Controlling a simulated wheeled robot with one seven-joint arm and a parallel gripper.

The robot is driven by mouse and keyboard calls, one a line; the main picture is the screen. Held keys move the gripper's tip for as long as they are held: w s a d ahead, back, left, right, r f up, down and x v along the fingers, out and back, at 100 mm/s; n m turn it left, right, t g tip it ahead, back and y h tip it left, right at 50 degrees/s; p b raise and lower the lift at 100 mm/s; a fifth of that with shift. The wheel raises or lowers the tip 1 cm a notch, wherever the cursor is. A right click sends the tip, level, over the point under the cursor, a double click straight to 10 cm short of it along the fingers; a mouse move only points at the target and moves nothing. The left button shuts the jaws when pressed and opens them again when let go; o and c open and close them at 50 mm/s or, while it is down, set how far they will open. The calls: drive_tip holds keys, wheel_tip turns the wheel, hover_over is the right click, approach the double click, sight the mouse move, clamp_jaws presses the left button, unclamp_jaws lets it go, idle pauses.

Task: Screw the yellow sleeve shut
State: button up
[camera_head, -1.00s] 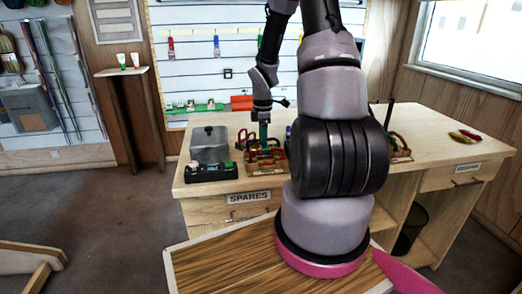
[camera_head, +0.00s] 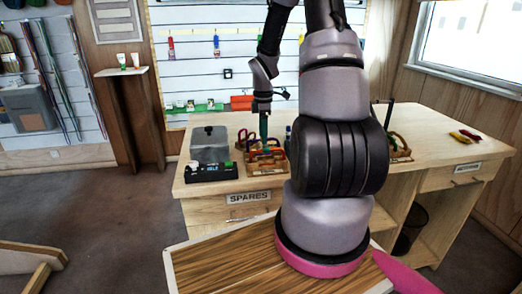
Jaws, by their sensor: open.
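Several coloured carabiners (camera_head: 278,153) stand in a wooden rack (camera_head: 266,169) on the workbench, behind the SPARES label. The yellow sleeve is too small to make out at this distance. My gripper (camera_head: 264,136) hangs pointing down just above the rack, with its green-tinted tips close to the carabiners. It is open. I cannot tell whether the tips touch or surround a carabiner.
A grey lidded box (camera_head: 209,143) and a black tray (camera_head: 210,172) stand left of the rack. Another rack with carabiners (camera_head: 398,148) is partly behind my arm. Red and yellow items (camera_head: 466,136) lie at right. The bench (camera_head: 440,150) is clear between.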

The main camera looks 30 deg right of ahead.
drive_tip(key=shift+w+d, duration=0.15)
drive_tip(key=shift+w, duration=0.35)
drive_tip(key=shift+f, duration=0.1)
drive_tip(key=shift+f, duration=1.3)
drive_tip(key=shift+s, duration=0.1)
drive_tip(key=shift+s+a, duration=0.2)
drive_tip(key=shift+s, duration=0.4)
drive_tip(key=shift+r, duration=0.15)
